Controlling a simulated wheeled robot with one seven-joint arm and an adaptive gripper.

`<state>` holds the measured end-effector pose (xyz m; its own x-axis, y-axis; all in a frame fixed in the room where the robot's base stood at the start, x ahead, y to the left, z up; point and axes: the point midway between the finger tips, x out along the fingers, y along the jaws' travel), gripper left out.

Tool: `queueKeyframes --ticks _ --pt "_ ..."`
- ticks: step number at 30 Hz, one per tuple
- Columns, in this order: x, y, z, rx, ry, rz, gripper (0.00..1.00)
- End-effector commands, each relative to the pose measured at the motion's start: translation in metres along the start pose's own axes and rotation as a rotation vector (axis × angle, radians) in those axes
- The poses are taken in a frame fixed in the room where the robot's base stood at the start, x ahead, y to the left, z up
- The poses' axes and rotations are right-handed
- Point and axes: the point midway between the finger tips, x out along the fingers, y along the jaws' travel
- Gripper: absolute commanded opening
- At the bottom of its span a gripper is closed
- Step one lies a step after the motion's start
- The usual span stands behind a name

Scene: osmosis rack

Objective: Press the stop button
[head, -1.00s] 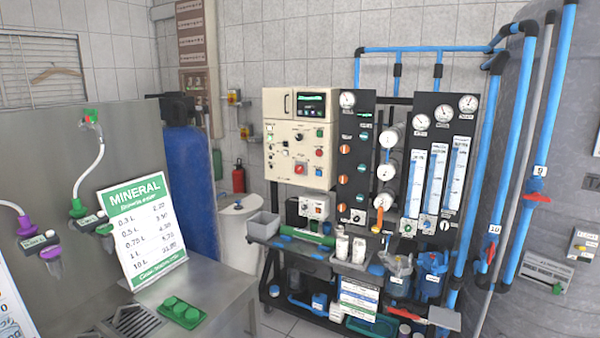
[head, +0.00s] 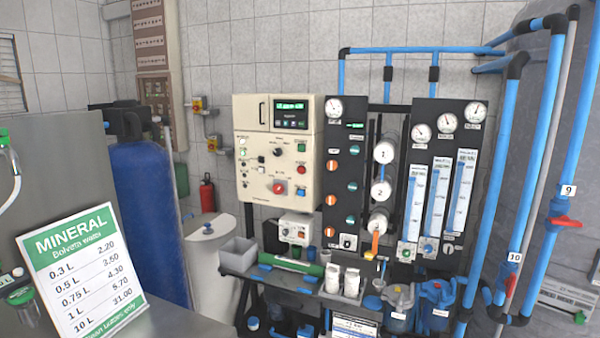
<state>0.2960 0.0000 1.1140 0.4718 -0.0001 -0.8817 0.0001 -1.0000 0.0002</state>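The cream control box (head: 250,160) hangs on the rack, left of the black gauge panel. A small red button (head: 301,169) sits on its right side, below a small green button (head: 301,147). A larger red knob (head: 279,187) is lower on the box, left of the red button. The labels are too small to read, so I cannot tell for sure which control is the stop button. My gripper is not in this view.
A steel counter with a MINERAL price sign (head: 80,265) stands at the near left. A blue tank (head: 150,220) is behind it. A rack shelf with a grey bin (head: 238,252) and white bottles (head: 351,283) juts out below the box. Blue pipes (head: 490,190) run at the right.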

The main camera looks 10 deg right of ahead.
Motion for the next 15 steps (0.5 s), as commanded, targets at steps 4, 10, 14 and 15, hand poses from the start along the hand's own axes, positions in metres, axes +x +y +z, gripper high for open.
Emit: queueKeyframes --ticks 4,10,14,15 --pt "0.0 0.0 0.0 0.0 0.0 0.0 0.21" --pt "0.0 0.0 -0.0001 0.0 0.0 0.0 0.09" --pt "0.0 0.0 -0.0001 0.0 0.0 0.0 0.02" --pt "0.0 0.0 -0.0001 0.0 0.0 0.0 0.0"
